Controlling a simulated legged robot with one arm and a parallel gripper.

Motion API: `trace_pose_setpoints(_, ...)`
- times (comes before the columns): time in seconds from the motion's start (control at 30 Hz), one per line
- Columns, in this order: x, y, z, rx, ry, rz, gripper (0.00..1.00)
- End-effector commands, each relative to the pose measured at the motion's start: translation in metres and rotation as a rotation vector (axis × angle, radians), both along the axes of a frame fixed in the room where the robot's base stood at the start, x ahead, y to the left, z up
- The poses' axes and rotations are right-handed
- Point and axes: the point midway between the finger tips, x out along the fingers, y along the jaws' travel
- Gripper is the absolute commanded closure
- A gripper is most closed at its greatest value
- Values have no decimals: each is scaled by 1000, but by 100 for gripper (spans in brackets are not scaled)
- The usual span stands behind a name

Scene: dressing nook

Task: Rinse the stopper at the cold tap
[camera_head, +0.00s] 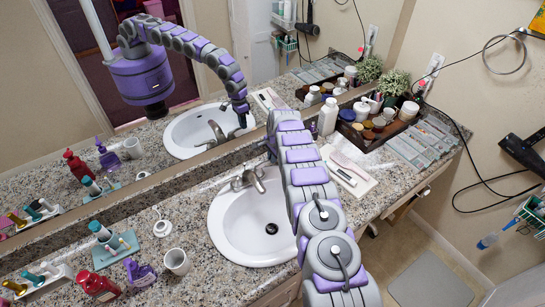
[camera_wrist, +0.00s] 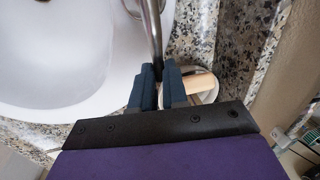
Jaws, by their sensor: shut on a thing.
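My gripper (camera_wrist: 158,86) shows its two dark blue fingers in the wrist view, close together beside the sink rim. A slim metal tap part (camera_wrist: 152,28) runs down to the gap between them. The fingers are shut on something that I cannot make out. In the head view my arm's links hide the gripper; the mirror shows its reflection near the reflected tap. The tap (camera_head: 256,180) stands at the back of the white sink (camera_head: 232,238), partly behind my arm. The drain (camera_head: 271,228) looks dark. I cannot pick out the stopper for certain.
Left of the sink are a white cup (camera_head: 177,261), a purple bottle (camera_head: 140,273), a red bottle (camera_head: 98,286) and a teal tray (camera_head: 104,256). To the right are a pale tray (camera_head: 350,180), a brown organizer (camera_head: 366,138) and a white bottle (camera_head: 328,117). The mirror rises behind.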

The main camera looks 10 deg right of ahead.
Motion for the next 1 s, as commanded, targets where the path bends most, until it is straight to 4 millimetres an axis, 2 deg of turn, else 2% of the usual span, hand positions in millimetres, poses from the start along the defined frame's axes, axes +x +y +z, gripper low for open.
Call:
trace_pose_setpoints(0.17, -2, 1, 1, 0, 1, -22, 100)
trace_pose_setpoints(0.6, -19, -3, 3, 0, -3, -267, 100)
trace_pose_setpoints(0.93, -20, -3, 1, 0, -2, -282, 100)
trace_pose_setpoints(0.97, -20, -3, 1, 0, -2, -281, 85)
trace_pose_setpoints(1.0, -20, -3, 1, 0, -2, -281, 82)
